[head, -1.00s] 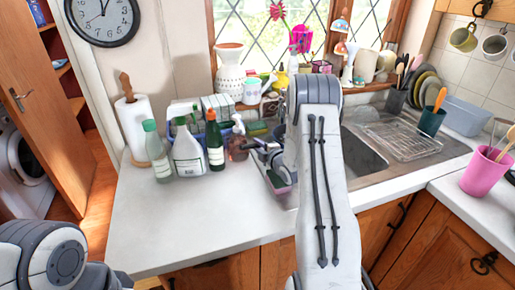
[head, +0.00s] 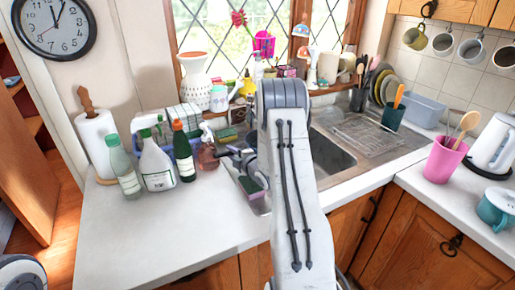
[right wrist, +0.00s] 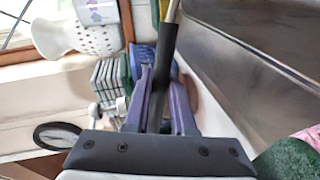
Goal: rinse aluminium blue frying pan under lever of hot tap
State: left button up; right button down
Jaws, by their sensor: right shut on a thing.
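My right gripper (head: 236,156) is near the left edge of the steel sink (head: 330,158), beside the bottles. In the right wrist view its purple-grey fingers (right wrist: 160,80) are shut on a black handle (right wrist: 160,75). A bare metal rod (right wrist: 173,12) runs on from that handle, and what it belongs to is out of frame. I cannot make out the blue frying pan or the tap in the head view; my right forearm covers the left part of the sink. My left gripper is out of view.
Bottles (head: 157,166), a soap dispenser (head: 207,150) and a paper towel roll (head: 96,140) stand left of my gripper. A pink pot (head: 443,160) and white kettle (head: 493,145) stand right of the sink. The front-left worktop (head: 150,230) is clear.

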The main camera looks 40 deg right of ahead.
jog(key=shift+s+a+b, duration=0.6)
jog(key=shift+s+a, duration=0.65)
jog(key=shift+s, duration=0.25)
jog(key=shift+s+a+b, duration=0.55)
jog(key=shift+s+a, duration=0.7)
jog(key=shift+s, duration=0.25)
jog(key=shift+r, duration=0.1)
jog(key=shift+s, duration=0.1)
jog(key=s+a+r, duration=0.3)
jog(key=r, duration=0.1)
jog(key=shift+s+p, duration=0.4)
jog(key=shift+a, duration=0.1)
